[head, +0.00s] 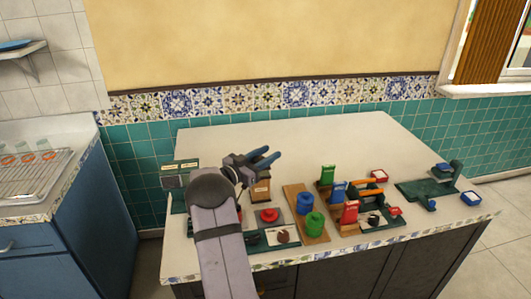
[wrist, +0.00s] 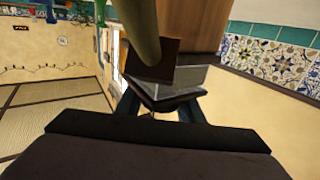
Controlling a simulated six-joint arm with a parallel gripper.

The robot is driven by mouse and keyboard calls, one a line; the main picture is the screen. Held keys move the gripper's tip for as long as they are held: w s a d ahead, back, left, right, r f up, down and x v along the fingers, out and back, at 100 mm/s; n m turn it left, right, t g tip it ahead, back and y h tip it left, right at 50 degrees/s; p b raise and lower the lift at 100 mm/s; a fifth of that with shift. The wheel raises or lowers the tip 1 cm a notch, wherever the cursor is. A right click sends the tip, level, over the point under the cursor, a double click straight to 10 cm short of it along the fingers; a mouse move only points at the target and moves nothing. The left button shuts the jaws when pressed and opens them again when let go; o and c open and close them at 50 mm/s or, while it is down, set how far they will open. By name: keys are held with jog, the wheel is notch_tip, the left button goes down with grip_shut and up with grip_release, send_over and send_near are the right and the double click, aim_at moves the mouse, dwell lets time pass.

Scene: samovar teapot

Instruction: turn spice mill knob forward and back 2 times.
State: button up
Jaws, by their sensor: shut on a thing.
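The spice mill looks to be the wooden box (head: 261,188) with a pale label on its front, standing at the left part of the worktop. My gripper (head: 270,155) is at the top of it, with its blue fingers pointing right. In the wrist view my gripper (wrist: 158,108) has its fingers on either side of a dark, grey-edged piece (wrist: 180,82), closed on it; this appears to be the mill's knob. A brass-coloured rod (wrist: 140,30) and a dark block (wrist: 155,66) lie just beyond it. The knob's turn angle cannot be told.
A wooden board (head: 293,192) carries a blue and a green cylinder. Red, blue and green packets (head: 327,174) stand further right. The back of the worktop (head: 330,135) is clear.

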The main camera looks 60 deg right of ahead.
jog(key=shift+s+r+m+g, duration=0.1)
jog(key=shift+s+m+g, duration=0.1)
jog(key=shift+m+g, duration=0.55)
jog(key=o, duration=1.1)
jog(key=shift+c, duration=0.2)
jog(key=shift+a, duration=0.15)
jog(key=shift+b+v, duration=0.8)
jog(key=shift+v, duration=2.8)
jog(key=shift+w+r, duration=0.1)
